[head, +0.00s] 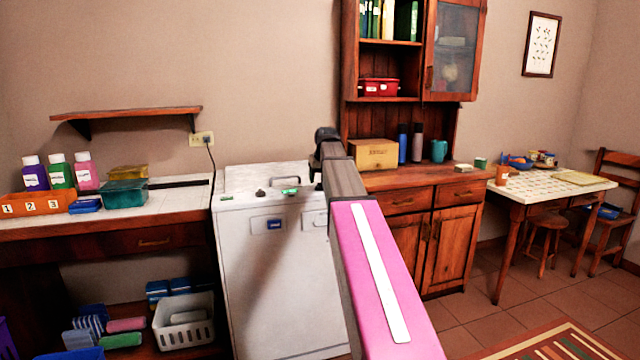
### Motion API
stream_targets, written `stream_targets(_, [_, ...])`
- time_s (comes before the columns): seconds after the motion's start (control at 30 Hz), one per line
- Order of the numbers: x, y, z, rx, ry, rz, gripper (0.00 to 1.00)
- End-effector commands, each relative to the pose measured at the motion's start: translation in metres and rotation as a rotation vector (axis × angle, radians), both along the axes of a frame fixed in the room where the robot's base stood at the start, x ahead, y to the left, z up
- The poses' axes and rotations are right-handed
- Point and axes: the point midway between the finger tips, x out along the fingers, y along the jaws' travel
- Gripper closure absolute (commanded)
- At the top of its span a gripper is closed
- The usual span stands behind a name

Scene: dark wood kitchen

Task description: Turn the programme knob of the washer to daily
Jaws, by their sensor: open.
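The washer (285,285) is a white appliance standing between the left counter and the wooden cabinet. A small dark knob-like part (260,193) shows at the left of its top front edge. A small green part (290,191) lies to its right. I cannot tell which part is the programme knob, nor read any mark for daily. My arm reaches from the bottom right up across the washer's right side. Its dark far end shows above the washer's back right. My gripper's fingers are hidden behind the arm.
A wall shelf (127,113) and a socket (201,139) with a cord are at the left. Bottles (58,171) and boxes stand on the left counter. The wooden cabinet (440,232) stands close on the right.

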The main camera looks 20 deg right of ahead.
Motion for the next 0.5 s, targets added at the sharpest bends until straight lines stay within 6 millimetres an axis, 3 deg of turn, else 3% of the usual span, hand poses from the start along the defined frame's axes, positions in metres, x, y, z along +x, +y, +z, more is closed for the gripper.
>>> stream_targets(0.2, [0.009, 0.000, -0.020, 0.000, 0.000, 0.000, 0.37])
stream_targets(0.5, [0.010, 0.000, -0.025, 0.000, -0.001, -0.001, 0.37])
